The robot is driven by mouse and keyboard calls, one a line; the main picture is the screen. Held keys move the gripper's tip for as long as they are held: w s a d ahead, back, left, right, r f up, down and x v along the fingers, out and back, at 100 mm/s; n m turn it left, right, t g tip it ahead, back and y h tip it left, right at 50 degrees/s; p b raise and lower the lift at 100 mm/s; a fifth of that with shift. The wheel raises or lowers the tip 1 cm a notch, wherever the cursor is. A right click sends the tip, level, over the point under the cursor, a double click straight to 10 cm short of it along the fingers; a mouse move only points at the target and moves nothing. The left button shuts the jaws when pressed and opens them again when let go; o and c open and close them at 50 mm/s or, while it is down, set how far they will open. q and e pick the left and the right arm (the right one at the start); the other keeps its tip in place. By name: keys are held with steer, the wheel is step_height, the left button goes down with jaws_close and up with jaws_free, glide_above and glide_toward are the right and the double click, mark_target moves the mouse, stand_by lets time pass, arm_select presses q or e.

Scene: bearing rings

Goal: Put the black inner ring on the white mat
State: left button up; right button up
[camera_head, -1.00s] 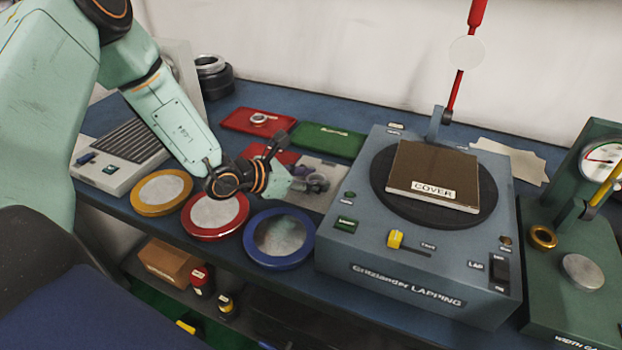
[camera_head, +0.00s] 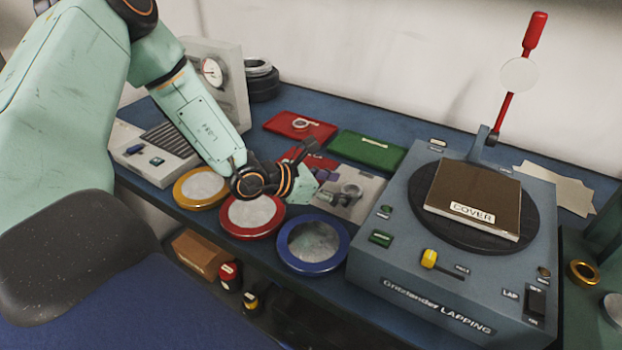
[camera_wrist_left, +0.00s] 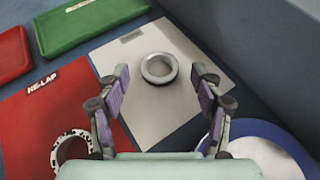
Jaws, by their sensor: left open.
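The white mat (camera_head: 374,187) lies between the blue-rimmed dish and the green tray; it fills the middle of the left wrist view (camera_wrist_left: 150,115). My left gripper (camera_head: 334,199) is open just above the mat. In the left wrist view its fingertips (camera_wrist_left: 160,76) stand apart on either side of the ring, with nothing gripped. My right gripper is out of view.
A red RE-LAP tray (camera_wrist_left: 40,115) beside the mat holds a speckled ring (camera_wrist_left: 58,152). A blue-rimmed dish (camera_head: 313,268) is close in front. The lapping machine (camera_head: 400,268) stands right of the mat. A green tray (camera_head: 368,149) and another red tray (camera_head: 318,132) lie behind.

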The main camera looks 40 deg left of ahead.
arm_select(q)
steer(key=p+v, duration=0.2)
steer(key=v, duration=0.2)
steer(key=shift+r, duration=0.15)
steer(key=p+v, duration=0.3)
steer(key=v, duration=0.1)
steer(key=shift+a+p, duration=0.1)
steer(key=shift+p, duration=0.2)
steer(key=shift+s+a+r+p, duration=0.15)
steer(key=shift+s+p, duration=0.35)
